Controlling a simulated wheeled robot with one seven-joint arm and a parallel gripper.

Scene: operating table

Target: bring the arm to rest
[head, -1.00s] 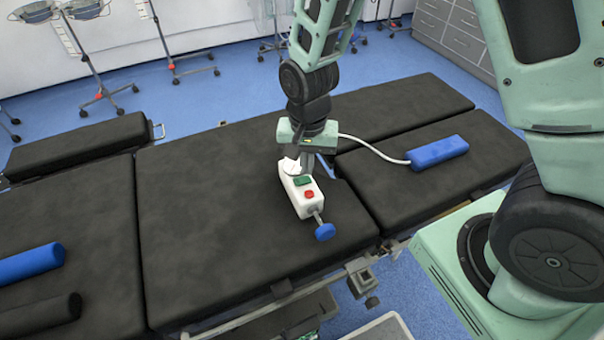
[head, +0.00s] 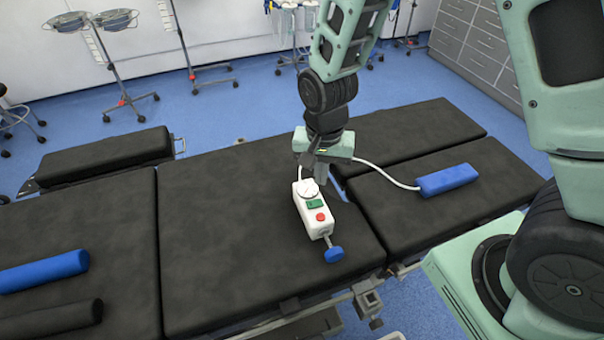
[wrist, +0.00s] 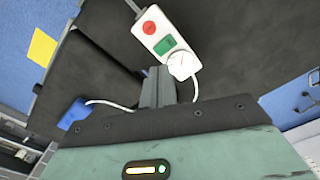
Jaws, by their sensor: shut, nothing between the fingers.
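My gripper (head: 322,172) hangs above the black operating table (head: 220,240), pointing down. Its fingers (wrist: 158,84) are together and empty in the wrist view. Just beyond the fingers, a white control box (head: 312,208) lies on the table, with a green button, a red button, a white dial and a blue knob on a rod at its near end. The box also shows in the wrist view (wrist: 167,38). The gripper appears apart from it. A white cable runs from the box, partly hidden behind my gripper, to a blue block (head: 447,180).
A blue roll (head: 42,271) and a black roll (head: 45,320) lie on the table at left. Wheeled stands (head: 120,75) and drawers (head: 480,50) stand at the back.

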